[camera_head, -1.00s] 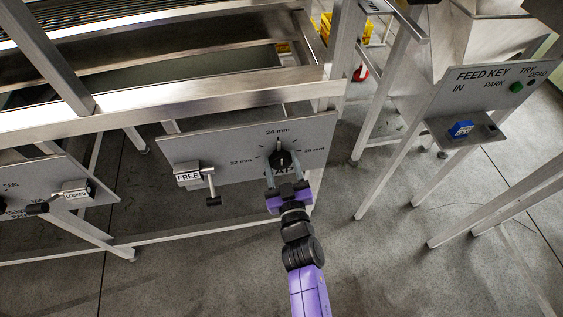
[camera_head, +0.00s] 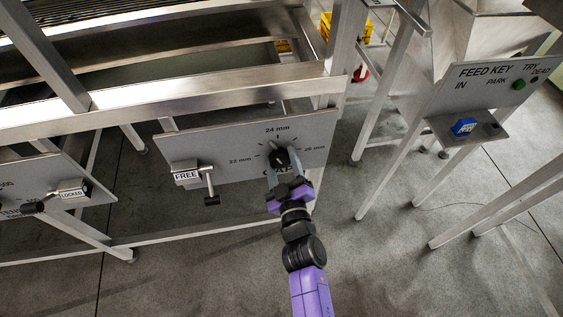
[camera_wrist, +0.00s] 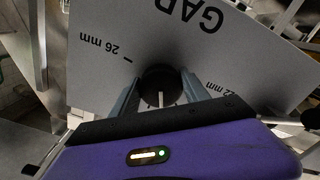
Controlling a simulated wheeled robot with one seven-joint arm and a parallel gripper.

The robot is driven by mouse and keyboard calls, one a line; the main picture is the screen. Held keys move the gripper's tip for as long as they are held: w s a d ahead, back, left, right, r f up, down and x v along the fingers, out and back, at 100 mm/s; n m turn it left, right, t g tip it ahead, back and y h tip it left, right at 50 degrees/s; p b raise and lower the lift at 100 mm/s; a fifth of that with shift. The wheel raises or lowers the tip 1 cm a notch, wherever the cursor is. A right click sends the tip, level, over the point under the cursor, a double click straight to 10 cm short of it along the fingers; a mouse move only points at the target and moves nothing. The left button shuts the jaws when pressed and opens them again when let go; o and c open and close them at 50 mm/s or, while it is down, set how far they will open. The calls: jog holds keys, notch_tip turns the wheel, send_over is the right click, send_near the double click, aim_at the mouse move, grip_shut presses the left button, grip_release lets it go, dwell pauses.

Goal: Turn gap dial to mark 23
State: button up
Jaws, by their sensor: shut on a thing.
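The black gap dial (camera_head: 281,158) sits on a grey panel (camera_head: 230,140) marked 22 mm, 24 mm and 26 mm. My gripper (camera_head: 282,165) is shut on the dial, one finger on each side. The dial's pointed end is tilted up and to the left, between the 24 mm and 22 mm labels; its exact mark is too small to read. In the wrist view the dial (camera_wrist: 160,84) sits between my two fingers, with a white line on its face. The fingers and my wrist hide part of the GAP lettering in the head view.
A lever beside a FREE tag (camera_head: 187,174) is left of the dial on the same panel. A second panel with a LOCKED tag (camera_head: 72,193) is at far left. A FEED KEY panel (camera_head: 495,85) with a blue key block (camera_head: 463,127) stands at right. Metal frame rails run above.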

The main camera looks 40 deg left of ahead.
jog(key=n+b, duration=0.1)
jog(key=n, duration=0.4)
jog(key=shift+d, duration=0.1)
dwell(0.4)
jog(key=o, duration=1.4)
jog(key=shift+c, duration=0.2)
jog(key=p+v, duration=0.3)
jog(key=v, duration=0.4)
jog(key=shift+s+d, duration=0.2)
jog(key=shift+d, duration=0.1)
